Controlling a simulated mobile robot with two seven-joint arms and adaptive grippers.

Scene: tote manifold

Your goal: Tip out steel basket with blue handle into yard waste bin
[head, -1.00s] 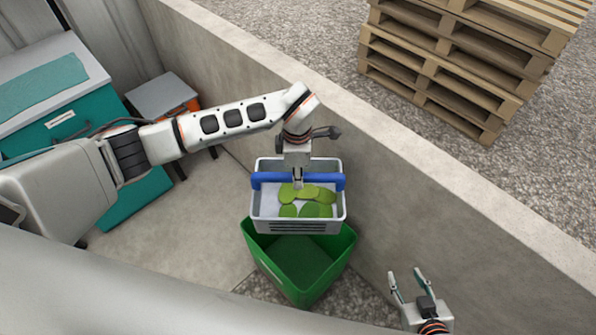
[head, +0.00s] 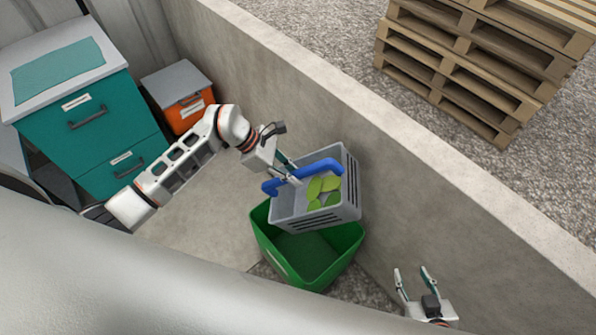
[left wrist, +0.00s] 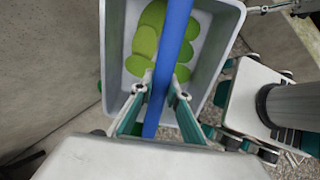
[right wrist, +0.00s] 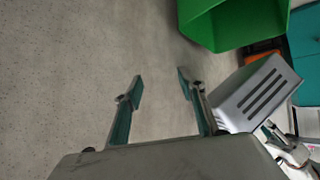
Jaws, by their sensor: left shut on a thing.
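The steel basket (head: 343,207) is grey with a blue handle (head: 328,170). It holds several flat green pieces (head: 322,190) and hangs tilted above the green bin (head: 270,247). My left gripper (head: 290,174) is shut on the blue handle; in the left wrist view its fingers (left wrist: 157,92) close around the handle bar (left wrist: 172,40). The green bin looks empty where its inside shows. My right gripper (head: 414,280) is open and empty beside the concrete wall, right of the bin; its spread fingers show in the right wrist view (right wrist: 160,92).
A concrete wall (head: 400,165) runs close behind the basket and bin. A teal drawer cabinet (head: 90,120) and an orange box (head: 185,113) stand at the left. Wooden pallets (head: 470,70) are stacked beyond the wall. The floor (head: 200,220) left of the bin is clear.

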